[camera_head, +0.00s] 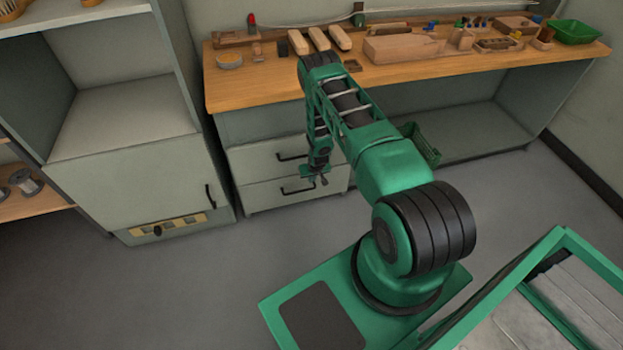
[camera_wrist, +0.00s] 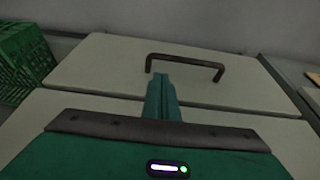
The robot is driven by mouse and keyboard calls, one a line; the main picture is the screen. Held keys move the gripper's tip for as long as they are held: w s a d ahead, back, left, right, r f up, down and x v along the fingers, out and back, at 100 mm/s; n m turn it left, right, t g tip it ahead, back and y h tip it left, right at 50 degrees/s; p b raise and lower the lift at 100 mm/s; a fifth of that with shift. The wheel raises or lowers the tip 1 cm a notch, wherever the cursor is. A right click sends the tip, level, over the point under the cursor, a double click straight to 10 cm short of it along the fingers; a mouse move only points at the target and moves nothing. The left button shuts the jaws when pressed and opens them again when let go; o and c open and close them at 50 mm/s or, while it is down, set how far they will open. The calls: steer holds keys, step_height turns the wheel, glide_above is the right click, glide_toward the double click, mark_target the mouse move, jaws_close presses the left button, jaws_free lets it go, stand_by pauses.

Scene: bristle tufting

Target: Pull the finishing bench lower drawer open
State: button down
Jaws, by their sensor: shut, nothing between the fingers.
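The finishing bench (camera_head: 225,100) has two pale drawers stacked at its left end. The lower drawer (camera_head: 262,198) looks shut, its front about flush with the upper drawer (camera_head: 250,165). Its dark bar handle (camera_head: 297,190) shows left of my gripper (camera_head: 323,181). In the wrist view, which appears turned over, a dark handle (camera_wrist: 190,60) on a pale drawer front (camera_wrist: 100,70) lies just beyond my shut, empty fingers (camera_wrist: 162,80). This seems to be the lower handle.
A green crate (camera_head: 423,145) stands right of the drawers and shows in the wrist view (camera_wrist: 25,65). A pale cabinet (camera_head: 140,180) stands at left. Wooden blocks and tools lie on the benchtop. The floor (camera_head: 215,270) before the drawers is clear.

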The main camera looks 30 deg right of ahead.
steer(key=x, duration=0.7)
steer(key=shift+w+a, duration=0.15)
steer(key=shift+a, duration=0.15)
